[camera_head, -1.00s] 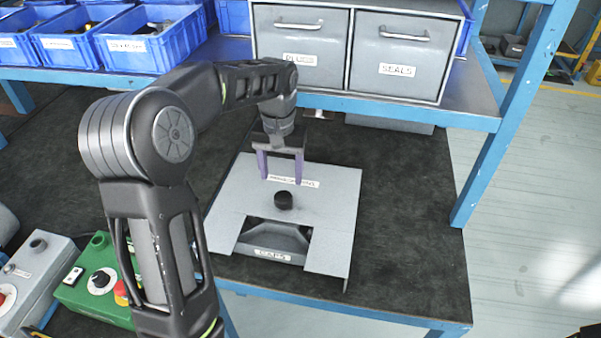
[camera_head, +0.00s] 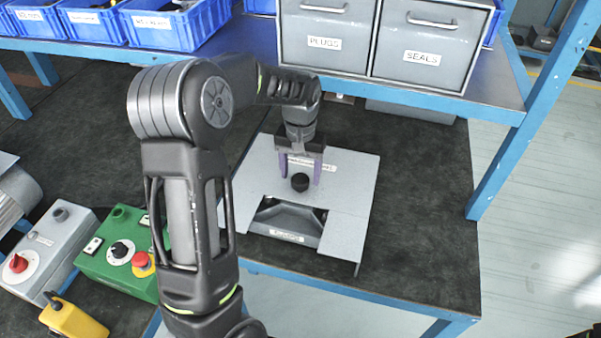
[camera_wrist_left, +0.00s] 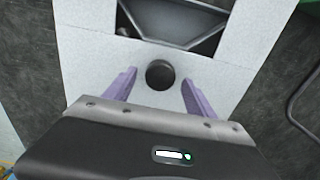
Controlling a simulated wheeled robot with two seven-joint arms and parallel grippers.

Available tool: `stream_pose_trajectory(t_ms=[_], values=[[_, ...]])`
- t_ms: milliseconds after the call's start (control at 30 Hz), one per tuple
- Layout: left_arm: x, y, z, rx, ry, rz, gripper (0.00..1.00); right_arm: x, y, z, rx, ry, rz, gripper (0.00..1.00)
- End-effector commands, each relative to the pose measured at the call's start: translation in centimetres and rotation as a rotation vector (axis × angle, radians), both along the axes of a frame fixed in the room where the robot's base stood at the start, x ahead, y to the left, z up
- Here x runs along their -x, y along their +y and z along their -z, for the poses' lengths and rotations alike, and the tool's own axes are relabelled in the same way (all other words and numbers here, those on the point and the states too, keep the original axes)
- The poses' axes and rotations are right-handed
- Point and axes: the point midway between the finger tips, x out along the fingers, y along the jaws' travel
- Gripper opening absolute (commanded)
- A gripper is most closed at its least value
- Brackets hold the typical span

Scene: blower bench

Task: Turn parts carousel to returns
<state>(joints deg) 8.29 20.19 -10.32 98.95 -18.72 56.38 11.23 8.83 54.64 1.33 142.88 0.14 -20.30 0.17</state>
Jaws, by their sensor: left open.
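The parts carousel is a grey box-like unit with a flat top plate (camera_head: 345,200) on the dark bench top. A black round knob (camera_head: 300,182) stands on the plate, and it also shows in the left wrist view (camera_wrist_left: 160,74). A cut-out in the plate's front shows a dark tray (camera_head: 290,220) with a white label too small to read surely. My left gripper (camera_head: 299,182) is open, its two purple fingers on either side of the knob. In the left wrist view the fingers (camera_wrist_left: 157,90) stand apart from the knob, with gaps on both sides. My right gripper is not in view.
Grey drawers marked PLUGS (camera_head: 325,42) and SEALS (camera_head: 420,57) stand on the shelf behind, with blue bins (camera_head: 160,28) at left. A green control box (camera_head: 125,250) and a grey one (camera_head: 45,250) sit at left. A blue post (camera_head: 520,120) rises at right.

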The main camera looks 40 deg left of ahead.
Motion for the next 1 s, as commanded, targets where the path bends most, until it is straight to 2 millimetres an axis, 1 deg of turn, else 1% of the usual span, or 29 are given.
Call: stream_pose_trajectory(t_ms=[133,400,1000], values=[[0.01,0.03,0.97,0.0,0.0,0.0,0.64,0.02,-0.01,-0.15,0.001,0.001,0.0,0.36],[0.0,0.02,1.1,0.0,-0.001,0.0,0.64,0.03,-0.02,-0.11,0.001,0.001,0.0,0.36],[-0.01,0.02,1.06,0.0,-0.001,0.0,0.14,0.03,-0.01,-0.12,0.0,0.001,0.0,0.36]])
